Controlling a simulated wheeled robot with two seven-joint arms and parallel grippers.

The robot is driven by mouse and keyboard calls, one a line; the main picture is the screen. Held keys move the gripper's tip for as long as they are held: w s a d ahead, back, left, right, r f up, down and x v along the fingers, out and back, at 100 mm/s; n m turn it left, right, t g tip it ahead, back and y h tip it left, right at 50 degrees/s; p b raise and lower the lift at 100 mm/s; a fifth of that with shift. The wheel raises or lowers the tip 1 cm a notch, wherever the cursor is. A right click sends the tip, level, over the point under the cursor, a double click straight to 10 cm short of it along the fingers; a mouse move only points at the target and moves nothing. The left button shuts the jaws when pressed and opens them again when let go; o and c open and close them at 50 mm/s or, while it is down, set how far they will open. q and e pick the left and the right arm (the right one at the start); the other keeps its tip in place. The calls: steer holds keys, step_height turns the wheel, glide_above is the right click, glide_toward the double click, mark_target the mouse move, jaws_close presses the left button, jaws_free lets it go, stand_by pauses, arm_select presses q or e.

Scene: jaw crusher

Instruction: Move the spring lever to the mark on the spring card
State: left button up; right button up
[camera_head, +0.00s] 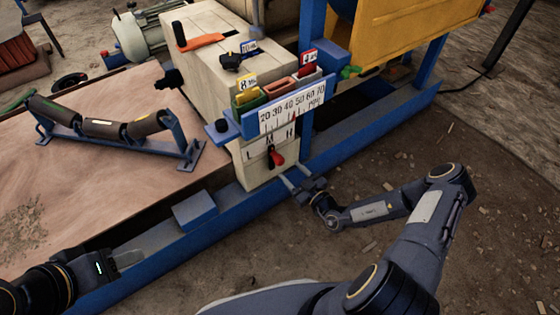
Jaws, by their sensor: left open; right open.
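A red lever (277,158) with a dark upper part sits on the pale front panel (255,172), under the letters L, M and H. Its upper end is just below the M. I cannot tell which card is the spring card. My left gripper (130,256) is open at the lower left, far from the lever.
A white scale (291,108) numbered 20 to 70 is above the lever. An orange handle (203,41) and a black handle (238,60) lie on the block's top. A roller frame (112,130) rests on the brown board. A blue beam (225,208) runs below the panel.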

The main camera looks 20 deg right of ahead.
mark_target(282, 163)
steer(key=b+x, duration=0.1)
steer(key=x, duration=0.4)
steer(key=shift+w+a+b, duration=0.15)
steer(key=shift+w+b, duration=0.05)
steer(key=shift+b, duration=0.1)
steer(key=shift+w+a, duration=0.25)
steer(key=shift+w, duration=0.35)
jaws_close()
